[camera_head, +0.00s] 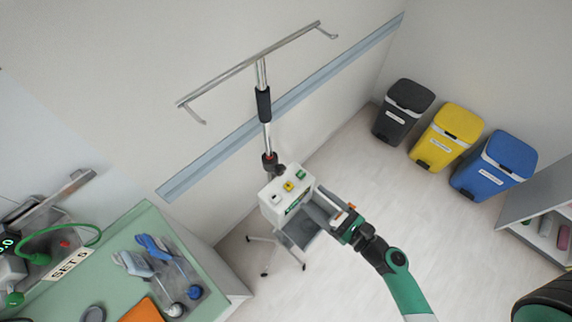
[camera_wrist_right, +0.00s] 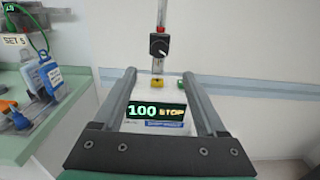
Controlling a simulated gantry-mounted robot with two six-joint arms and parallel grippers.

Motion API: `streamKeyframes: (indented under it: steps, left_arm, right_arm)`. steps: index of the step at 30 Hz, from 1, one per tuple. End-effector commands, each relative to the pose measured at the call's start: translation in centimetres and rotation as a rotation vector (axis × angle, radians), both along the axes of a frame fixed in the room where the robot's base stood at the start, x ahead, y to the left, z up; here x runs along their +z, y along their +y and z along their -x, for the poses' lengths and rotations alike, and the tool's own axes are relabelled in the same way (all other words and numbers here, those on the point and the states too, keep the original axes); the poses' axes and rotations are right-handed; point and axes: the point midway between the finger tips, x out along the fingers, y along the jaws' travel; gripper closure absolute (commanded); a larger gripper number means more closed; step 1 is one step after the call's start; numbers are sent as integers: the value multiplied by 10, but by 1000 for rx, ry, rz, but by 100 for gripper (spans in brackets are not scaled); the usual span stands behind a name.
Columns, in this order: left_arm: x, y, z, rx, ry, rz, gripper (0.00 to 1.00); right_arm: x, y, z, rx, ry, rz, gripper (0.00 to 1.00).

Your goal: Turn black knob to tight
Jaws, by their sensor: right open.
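The black knob (camera_wrist_right: 158,46) is on the upright metal pole of the wheeled stand, above the white pump box (camera_wrist_right: 155,122). In the head view the knob (camera_head: 270,160) is a small dark piece on the pole, just above the pump box (camera_head: 288,195). A white mark shows on its face in the wrist view. My right gripper (camera_head: 313,201) is open and empty, in front of the pump box. In the wrist view its fingers (camera_wrist_right: 158,76) frame the box, with the knob beyond and above the tips, apart from them. My left gripper is not in view.
The pump display reads 100 STOP. A green-topped counter (camera_head: 100,262) with gloves and a SET 5 label stands at left. Black (camera_head: 403,112), yellow (camera_head: 447,137) and blue (camera_head: 493,166) bins line the back right. Open floor lies between the stand and bins.

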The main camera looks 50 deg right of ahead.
Motion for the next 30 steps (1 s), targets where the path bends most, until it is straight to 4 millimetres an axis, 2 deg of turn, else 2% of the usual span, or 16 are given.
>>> streamKeyframes:
  steps: [5,18,24,30]
  left_arm:
    - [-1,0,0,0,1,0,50]
    - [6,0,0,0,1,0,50]
    - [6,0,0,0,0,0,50]
    - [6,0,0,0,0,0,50]
  right_arm:
    - [-1,0,-11,6,-3,6,26]
    - [0,-5,-101,6,-4,10,26]
    - [-1,-6,-117,4,-3,10,26]
    - [-1,-6,-118,4,-2,10,26]
